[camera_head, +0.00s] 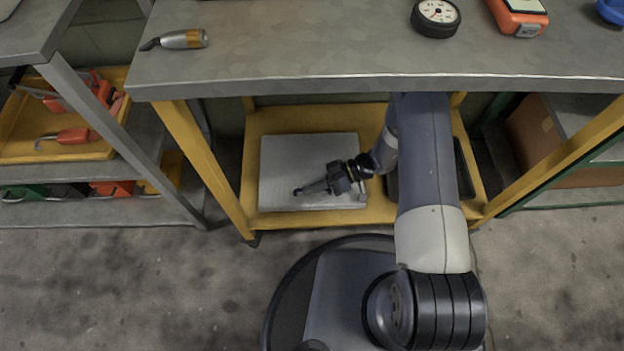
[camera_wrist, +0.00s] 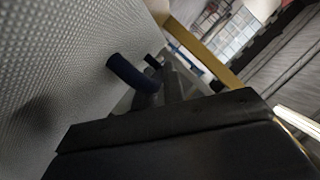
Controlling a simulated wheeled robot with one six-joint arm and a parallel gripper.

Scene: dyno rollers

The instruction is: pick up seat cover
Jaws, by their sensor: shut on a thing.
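The seat cover (camera_head: 290,155) is a flat pale grey rectangle on the yellow lower shelf under the workbench. In the wrist view its dotted, textured surface (camera_wrist: 60,60) fills the left side. My gripper (camera_head: 300,191) reaches in from the right, low over the cover's front half. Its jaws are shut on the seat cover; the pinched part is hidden. In the wrist view a dark blue finger end (camera_wrist: 133,73) is close to the textured surface.
The yellow shelf (camera_head: 262,219) has a raised rim, with bench legs at both sides. The grey bench top (camera_head: 320,50) overhangs it and bears a torch-like tool (camera_head: 183,40), a round gauge (camera_head: 436,17) and an orange device (camera_head: 519,19). A dark flat item (camera_head: 462,170) lies right of my arm.

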